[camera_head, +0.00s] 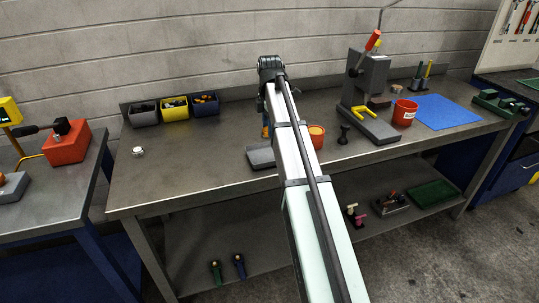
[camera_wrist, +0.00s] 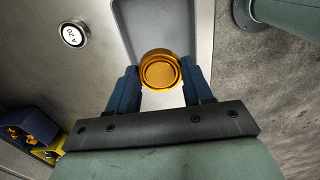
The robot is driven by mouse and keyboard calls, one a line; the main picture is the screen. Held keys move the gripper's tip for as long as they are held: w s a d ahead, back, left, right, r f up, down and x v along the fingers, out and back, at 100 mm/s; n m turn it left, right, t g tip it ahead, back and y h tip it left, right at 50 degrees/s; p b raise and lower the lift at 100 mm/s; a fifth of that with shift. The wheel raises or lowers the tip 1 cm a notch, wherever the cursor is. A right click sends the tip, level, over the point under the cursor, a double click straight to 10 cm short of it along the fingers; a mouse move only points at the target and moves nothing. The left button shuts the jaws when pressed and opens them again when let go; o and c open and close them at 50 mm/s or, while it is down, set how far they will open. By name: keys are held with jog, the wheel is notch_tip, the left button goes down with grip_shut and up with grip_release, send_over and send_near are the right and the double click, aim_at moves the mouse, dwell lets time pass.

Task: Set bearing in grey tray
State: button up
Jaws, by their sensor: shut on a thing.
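My gripper (camera_wrist: 160,88) is shut on a gold-orange round piece with stepped rings (camera_wrist: 160,72), which looks like the bearing. The blue fingers press it from both sides. The grey tray (camera_wrist: 185,22) lies below and beyond it in the wrist view; I cannot tell the gap between them. In the head view, the grey tray (camera_head: 260,157) is near the bench's front edge, partly hidden by my arm. A small part of the gripper and the orange piece (camera_head: 265,132) shows left of my arm, above the tray.
A silver disc with a marked white face (camera_wrist: 74,35) lies on the bench left of the tray. Grey, yellow and blue bins (camera_head: 174,114) stand at the back. Right of my arm are an orange-topped container (camera_head: 317,137), a press (camera_head: 370,85) and a red bucket (camera_head: 404,113).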

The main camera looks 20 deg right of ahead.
aim_at(270, 157)
notch_tip(270, 157, down, 10)
jog(key=shift+r, duration=0.15)
dwell(0.4)
jog(key=o, duration=1.1)
notch_tip(270, 157, up, 12)
dwell(0.6)
